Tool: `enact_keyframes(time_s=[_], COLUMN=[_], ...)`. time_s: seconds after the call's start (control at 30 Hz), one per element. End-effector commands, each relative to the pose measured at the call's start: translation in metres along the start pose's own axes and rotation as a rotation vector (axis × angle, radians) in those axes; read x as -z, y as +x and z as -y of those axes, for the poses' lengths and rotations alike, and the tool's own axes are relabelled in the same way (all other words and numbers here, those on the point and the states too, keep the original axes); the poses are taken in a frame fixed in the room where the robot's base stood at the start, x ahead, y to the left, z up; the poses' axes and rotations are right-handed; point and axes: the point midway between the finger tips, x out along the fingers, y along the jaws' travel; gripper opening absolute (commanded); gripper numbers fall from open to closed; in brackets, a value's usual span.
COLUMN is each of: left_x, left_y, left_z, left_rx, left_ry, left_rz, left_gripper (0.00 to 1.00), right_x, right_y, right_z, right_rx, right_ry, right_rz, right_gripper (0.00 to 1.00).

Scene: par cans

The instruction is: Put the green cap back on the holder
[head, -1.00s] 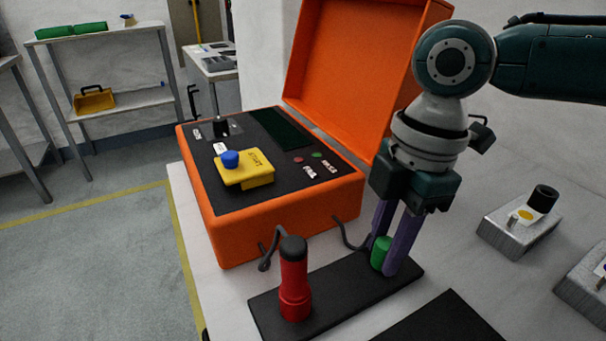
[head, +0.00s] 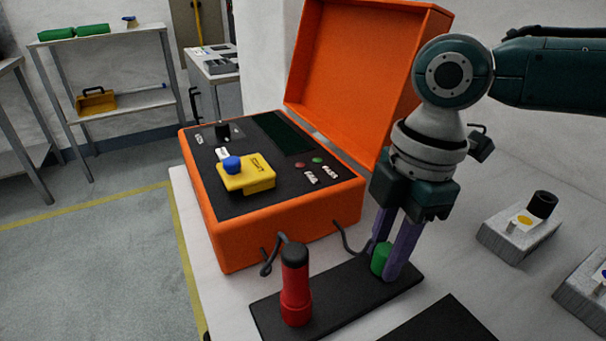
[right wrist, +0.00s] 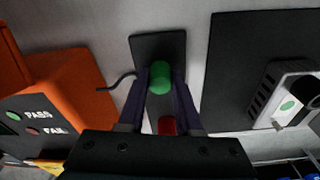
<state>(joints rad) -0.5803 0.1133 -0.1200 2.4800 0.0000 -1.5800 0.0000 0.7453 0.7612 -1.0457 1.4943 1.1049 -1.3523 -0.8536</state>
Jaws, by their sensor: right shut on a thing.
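The green cap (head: 380,258) is at the right end of the black holder (head: 345,292), low between the purple fingers of my right gripper (head: 393,262). The right gripper is shut on it. The right wrist view also shows the green cap (right wrist: 159,77) between the fingers, over the dark holder strip (right wrist: 146,46). The cap looks upright and at holder level; whether it is fully seated is hidden by the fingers. A red piece with a black top (head: 295,285) stands upright at the left end of the holder. My left gripper is not in view.
An open orange case (head: 280,238) with a yellow block and blue button (head: 245,173) stands behind the holder. A dark cable runs from it near the holder. Metal blocks (head: 515,235) stand at the right. A black mat (head: 450,320) lies in front.

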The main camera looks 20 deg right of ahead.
Motion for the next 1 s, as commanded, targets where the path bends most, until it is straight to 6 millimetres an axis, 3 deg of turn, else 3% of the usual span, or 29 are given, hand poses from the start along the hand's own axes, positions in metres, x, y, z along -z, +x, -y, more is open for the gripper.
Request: enact_keyframes(time_s=[0.33, 0.37, 0.63, 0.87, 1.0], left_x=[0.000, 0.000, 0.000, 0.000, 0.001], left_y=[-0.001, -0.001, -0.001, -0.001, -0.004], left_z=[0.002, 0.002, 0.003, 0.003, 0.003], left_rx=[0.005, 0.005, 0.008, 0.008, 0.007], left_ry=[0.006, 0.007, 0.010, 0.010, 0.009], left_rz=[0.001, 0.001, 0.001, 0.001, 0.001], left_gripper=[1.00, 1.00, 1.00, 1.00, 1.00], right_x=[0.000, 0.000, -0.001, -0.001, -0.001], right_y=[0.005, 0.005, 0.005, 0.005, -0.005], right_z=[0.000, 0.000, 0.000, 0.000, 0.000], right_rx=[0.000, -0.001, 0.000, 0.000, -0.001], right_ry=[0.001, 0.000, 0.000, 0.000, 0.000], right_rz=[-0.001, -0.001, 0.000, 0.000, 0.000], right_gripper=[0.00, 0.37, 0.67, 0.68, 0.68])
